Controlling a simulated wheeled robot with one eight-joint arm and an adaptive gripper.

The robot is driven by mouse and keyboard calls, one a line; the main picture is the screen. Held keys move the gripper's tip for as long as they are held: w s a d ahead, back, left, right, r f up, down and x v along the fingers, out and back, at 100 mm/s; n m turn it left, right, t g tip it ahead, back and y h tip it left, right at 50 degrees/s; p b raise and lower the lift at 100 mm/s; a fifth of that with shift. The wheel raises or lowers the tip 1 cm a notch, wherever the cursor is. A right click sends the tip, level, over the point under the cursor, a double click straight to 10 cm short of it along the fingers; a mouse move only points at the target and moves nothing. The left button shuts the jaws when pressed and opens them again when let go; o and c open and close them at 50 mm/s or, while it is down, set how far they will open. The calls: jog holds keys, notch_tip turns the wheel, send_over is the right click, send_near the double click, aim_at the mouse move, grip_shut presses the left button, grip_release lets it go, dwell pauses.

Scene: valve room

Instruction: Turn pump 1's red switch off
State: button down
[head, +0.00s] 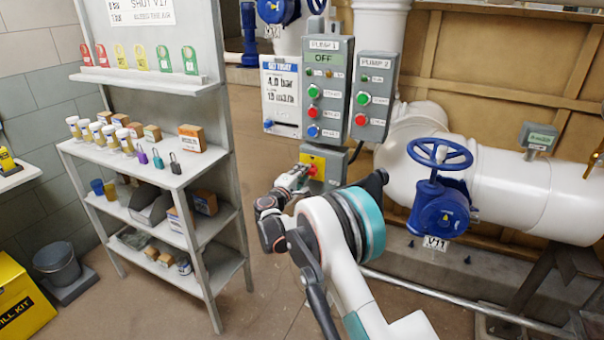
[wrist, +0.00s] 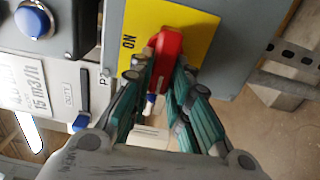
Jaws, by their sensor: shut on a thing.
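The red switch (wrist: 165,52) sits on a yellow plate (wrist: 195,18) in the wrist view, with the word ON printed beside it. In the head view the red switch (head: 312,171) and its yellow plate (head: 318,161) are on a small grey box below the PUMP 1 panel (head: 325,85). That panel's display reads OFF. My gripper (wrist: 166,75) is shut on the red switch, with a teal finger on each side of it. The gripper (head: 300,175) partly covers the switch in the head view.
The PUMP 2 panel (head: 376,95) is right of PUMP 1. A white sign board (head: 281,95) hangs left of it. A shelf unit (head: 190,165) stands left of my arm. A blue valve wheel (head: 440,153) and white pipe (head: 505,185) are at right.

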dwell(0.3)
jog(key=c, duration=1.5)
grip_release()
jog(key=shift+a, duration=0.1)
jog(key=v, duration=1.2)
